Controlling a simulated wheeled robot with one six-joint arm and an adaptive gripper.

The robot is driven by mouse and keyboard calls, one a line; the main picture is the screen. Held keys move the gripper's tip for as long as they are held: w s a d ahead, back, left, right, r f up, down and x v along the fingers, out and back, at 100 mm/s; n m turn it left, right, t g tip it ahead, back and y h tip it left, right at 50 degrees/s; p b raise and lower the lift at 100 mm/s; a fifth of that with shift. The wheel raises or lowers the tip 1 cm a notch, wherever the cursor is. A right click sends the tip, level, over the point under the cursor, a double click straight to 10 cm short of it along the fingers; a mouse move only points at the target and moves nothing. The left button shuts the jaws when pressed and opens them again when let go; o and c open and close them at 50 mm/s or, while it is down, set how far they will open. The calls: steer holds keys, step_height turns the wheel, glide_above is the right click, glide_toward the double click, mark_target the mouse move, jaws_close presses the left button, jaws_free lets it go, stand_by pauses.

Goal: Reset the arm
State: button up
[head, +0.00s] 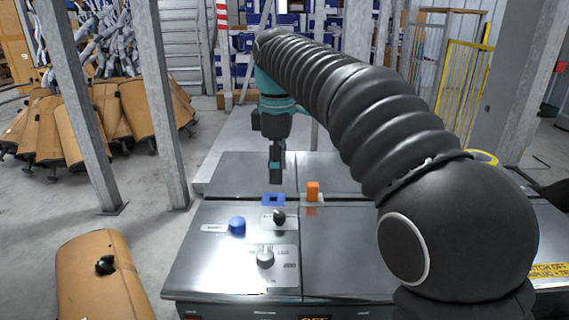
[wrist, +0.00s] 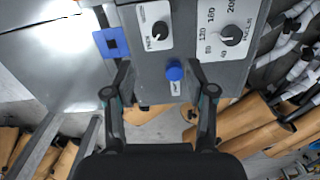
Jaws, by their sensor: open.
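My gripper (head: 276,172) hangs from my arm above the far part of a grey metal machine top (head: 340,240), pointing down. In the wrist view my gripper (wrist: 162,85) has its two fingers spread apart with nothing between them. A blue knob (head: 237,225) on the machine top shows beyond the fingertips in the wrist view (wrist: 175,71). The gripper looks apart from the panel and touches nothing that I can see.
The panel holds a black knob (head: 279,216), a grey dial (head: 265,257), a blue square piece (head: 273,199) and an orange block (head: 313,191). Metal posts (head: 165,110) stand at the left. Brown mufflers (head: 85,135) lie behind, and one muffler (head: 100,280) is at the front left.

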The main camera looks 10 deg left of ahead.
steer(key=s+d+m+t, duration=0.1)
steer(key=s+d+m, duration=0.2)
steer(key=d, duration=0.4)
steer(key=s+d+f+m+t, duration=0.1)
steer(key=s+d+m, duration=0.15)
steer(key=d, duration=0.35)
steer(key=s+d+m+t, duration=0.1)
steer(key=s+d+m, duration=0.1)
steer(key=d+m, duration=0.35)
steer(key=s+d+f+m+t, duration=0.2)
steer(key=s+d+f+m, duration=0.6)
steer(key=s+d+f, duration=0.4)
steer(key=shift+s+d+m+t, duration=0.3)
steer(key=shift+s+d, duration=0.25)
steer(key=shift+s, duration=0.5)
steer(key=shift+d, duration=0.15)
